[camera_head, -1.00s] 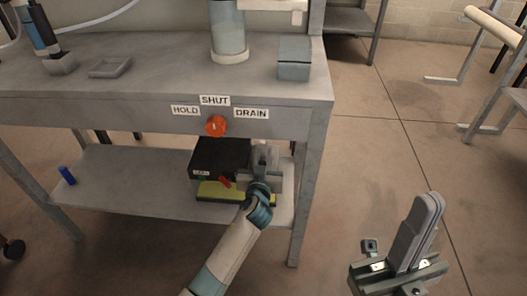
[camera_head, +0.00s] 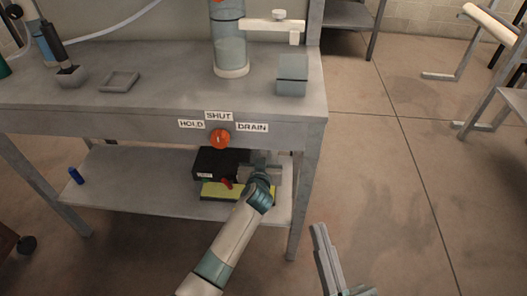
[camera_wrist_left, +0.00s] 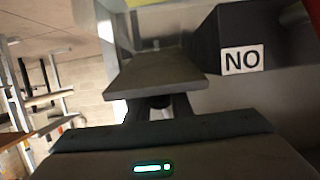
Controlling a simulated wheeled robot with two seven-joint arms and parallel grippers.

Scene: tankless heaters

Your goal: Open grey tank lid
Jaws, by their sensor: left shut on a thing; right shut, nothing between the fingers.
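My left gripper (camera_head: 264,168) is under the table, at the right side of a black box (camera_head: 213,164) on the lower shelf. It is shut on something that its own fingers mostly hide. In the left wrist view a grey finger (camera_wrist_left: 155,77) fills the middle, beside a dark surface with a "NO" label (camera_wrist_left: 242,60). My right gripper (camera_head: 325,250) is shut and empty, low in the head view, right of the table. A grey box with a lid-like top (camera_head: 292,75) stands on the table's right corner. I cannot tell for certain which part is the grey tank lid.
A yellow-green block (camera_head: 222,191) and a small red part lie in front of the black box. An orange knob (camera_head: 220,139) sits on the table front among HOLD, SHUT and DRAIN labels. A blue cylinder (camera_head: 76,175) stands on the shelf's left.

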